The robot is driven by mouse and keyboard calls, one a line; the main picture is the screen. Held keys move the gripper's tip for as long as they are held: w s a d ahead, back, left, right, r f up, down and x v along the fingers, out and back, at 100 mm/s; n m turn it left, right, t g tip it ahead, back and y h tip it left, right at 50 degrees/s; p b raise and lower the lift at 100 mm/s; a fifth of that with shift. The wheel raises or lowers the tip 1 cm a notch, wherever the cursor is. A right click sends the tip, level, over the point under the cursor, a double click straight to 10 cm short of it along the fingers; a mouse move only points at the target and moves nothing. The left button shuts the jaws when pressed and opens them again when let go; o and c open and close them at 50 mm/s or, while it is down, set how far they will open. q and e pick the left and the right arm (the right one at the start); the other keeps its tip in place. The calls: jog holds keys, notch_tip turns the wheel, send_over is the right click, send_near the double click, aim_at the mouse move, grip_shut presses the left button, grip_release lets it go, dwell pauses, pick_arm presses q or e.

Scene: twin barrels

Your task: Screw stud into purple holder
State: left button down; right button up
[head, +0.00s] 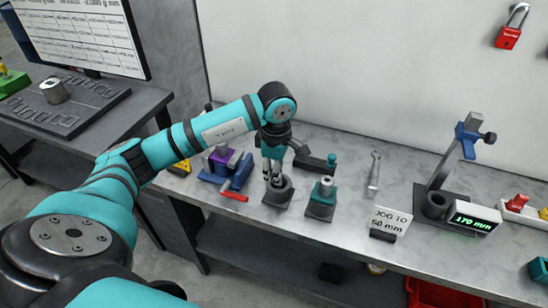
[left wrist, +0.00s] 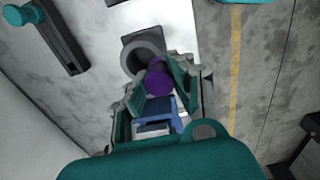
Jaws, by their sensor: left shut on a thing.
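The purple holder (head: 222,154) sits in a blue vise (head: 231,170) with a red handle, left of my left gripper in the head view. My left gripper (head: 272,176) points down over a dark round stand (head: 278,191). In the left wrist view a round purple piece, which looks like the stud (left wrist: 158,82), is between the fingertips. My left gripper is shut on it. The stand's grey ring (left wrist: 140,50) shows just beyond it. I cannot tell whether the stud still touches the stand. My right gripper is not in view.
A teal holder (head: 321,197) stands right of the stand, and a dark bar with a teal knob (head: 331,160) lies behind it. A wrench (head: 374,172), a sign (head: 390,222) and a gauge stand (head: 437,200) are farther right. The bench's front edge is close.

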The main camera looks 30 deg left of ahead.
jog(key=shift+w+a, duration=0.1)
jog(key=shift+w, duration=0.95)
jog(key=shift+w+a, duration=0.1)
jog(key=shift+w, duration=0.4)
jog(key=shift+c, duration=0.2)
pick_arm(q)
jog(key=s+d+f+m, duration=0.5)
jog(key=s+m, duration=0.2)
jog(key=m, duration=0.3)
jog(key=s+d+f+m, duration=0.5)
jog(key=s+m, duration=0.3)
jog(key=m, duration=0.2)
jog(key=shift+s+d+m, duration=0.3)
jog(key=shift+d+m, duration=0.1)
jog(key=shift+d, duration=0.15)
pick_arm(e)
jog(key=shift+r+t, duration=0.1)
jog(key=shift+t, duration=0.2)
